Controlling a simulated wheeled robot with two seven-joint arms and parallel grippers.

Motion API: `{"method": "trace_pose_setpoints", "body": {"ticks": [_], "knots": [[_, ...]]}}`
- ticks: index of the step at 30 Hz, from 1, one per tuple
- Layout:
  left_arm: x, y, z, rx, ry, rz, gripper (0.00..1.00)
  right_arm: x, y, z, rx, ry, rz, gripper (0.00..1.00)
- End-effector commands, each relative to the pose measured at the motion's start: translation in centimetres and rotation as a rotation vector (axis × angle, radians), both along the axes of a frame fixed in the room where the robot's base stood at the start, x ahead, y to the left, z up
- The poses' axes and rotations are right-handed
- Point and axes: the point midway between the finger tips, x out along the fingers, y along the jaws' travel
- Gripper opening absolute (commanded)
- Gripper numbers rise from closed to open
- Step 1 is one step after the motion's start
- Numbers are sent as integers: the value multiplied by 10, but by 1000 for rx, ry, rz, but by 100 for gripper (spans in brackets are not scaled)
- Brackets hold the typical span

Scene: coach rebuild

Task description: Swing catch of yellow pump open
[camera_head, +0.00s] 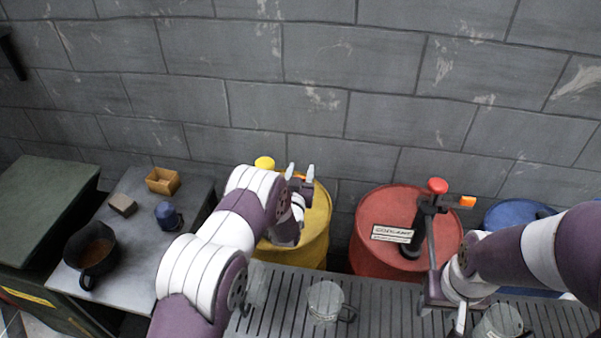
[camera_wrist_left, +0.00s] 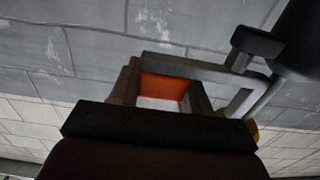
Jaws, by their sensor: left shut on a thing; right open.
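The yellow pump shows its yellow knob (camera_head: 264,162) above the yellow drum (camera_head: 318,222); most of its body is hidden behind my left arm. My left gripper (camera_head: 300,172) is at the drum's top, right of the knob, with its fingers pointing up. It is shut on the orange catch, seen as an orange block (camera_wrist_left: 162,88) between the fingers in the left wrist view. A dark pump part (camera_wrist_left: 297,40) is at upper right there. How far the catch is turned I cannot tell. My right gripper (camera_head: 442,318) is open, low at the slatted counter in front of the red drum.
A red drum (camera_head: 372,250) carries a pump with a red knob (camera_head: 437,186) and orange catch (camera_head: 467,201). A blue drum (camera_head: 510,216) is further right. Glass mugs (camera_head: 325,300) stand on the slatted counter (camera_head: 385,300). A side table (camera_head: 140,235) holds a dark jug (camera_head: 91,250).

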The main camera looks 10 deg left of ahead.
Motion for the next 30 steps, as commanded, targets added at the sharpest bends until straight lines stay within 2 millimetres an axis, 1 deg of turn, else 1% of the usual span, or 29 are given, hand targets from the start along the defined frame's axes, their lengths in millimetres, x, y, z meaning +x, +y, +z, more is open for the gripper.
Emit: {"method": "trace_pose_setpoints", "body": {"ticks": [8, 24, 30], "knots": [[-3, 0, -1, 0, -1, -65, 0, 0, 0, -7, 0, 0, 0, 43], [-23, -1, -3, 1, -3, -458, 0, 0, 0, -43, 0, 0, 0, 43], [-30, 0, -2, 2, -2, -573, 0, 0, 0, -53, 0, 0, 0, 43]]}}
